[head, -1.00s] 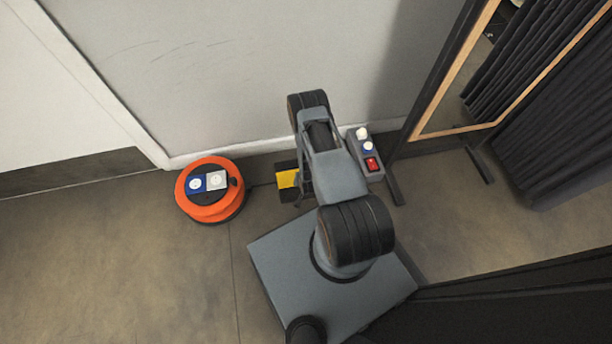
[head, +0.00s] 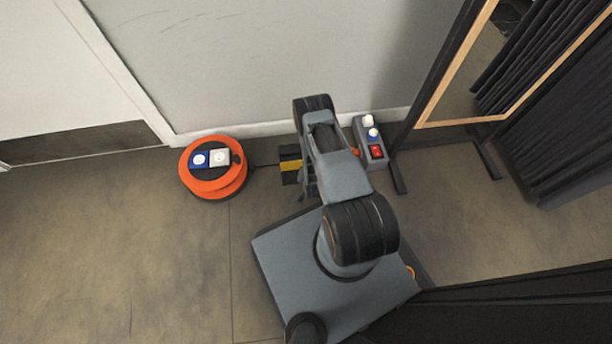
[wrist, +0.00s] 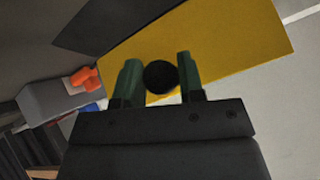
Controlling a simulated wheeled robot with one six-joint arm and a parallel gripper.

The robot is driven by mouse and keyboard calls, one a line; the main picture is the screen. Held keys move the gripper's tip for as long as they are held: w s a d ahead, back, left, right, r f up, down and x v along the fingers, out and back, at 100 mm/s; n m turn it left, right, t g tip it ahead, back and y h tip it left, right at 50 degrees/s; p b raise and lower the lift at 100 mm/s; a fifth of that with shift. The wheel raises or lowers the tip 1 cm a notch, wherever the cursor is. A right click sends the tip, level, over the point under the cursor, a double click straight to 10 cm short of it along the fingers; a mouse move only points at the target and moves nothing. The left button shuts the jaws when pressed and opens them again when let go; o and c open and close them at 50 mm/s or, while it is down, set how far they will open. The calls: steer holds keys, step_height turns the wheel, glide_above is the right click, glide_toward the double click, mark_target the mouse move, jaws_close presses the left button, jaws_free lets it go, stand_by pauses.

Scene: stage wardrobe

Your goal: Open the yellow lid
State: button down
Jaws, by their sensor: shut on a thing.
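The yellow lid (head: 291,166) shows in the head view as a narrow strip with dark parts above and below it, left of my arm. My arm hides its right part. In the wrist view the yellow lid (wrist: 215,45) is large and flat, with a round black knob (wrist: 161,77). My gripper (wrist: 158,66) has its two green fingers on either side of this knob and is shut on it. In the head view my fingers are mostly hidden by the arm. The lid looks tilted, but how far is hard to tell.
An orange cable reel (head: 213,187) stands on the floor to the left. A grey socket block (head: 361,133) with plugs and a red switch is close on the right of my arm. A wood-framed mirror (head: 450,92) stands further right. The wall is close behind.

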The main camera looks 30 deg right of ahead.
steer(key=shift+s+d+f, duration=0.1)
steer(key=shift+s+d, duration=0.1)
steer(key=shift+d, duration=0.05)
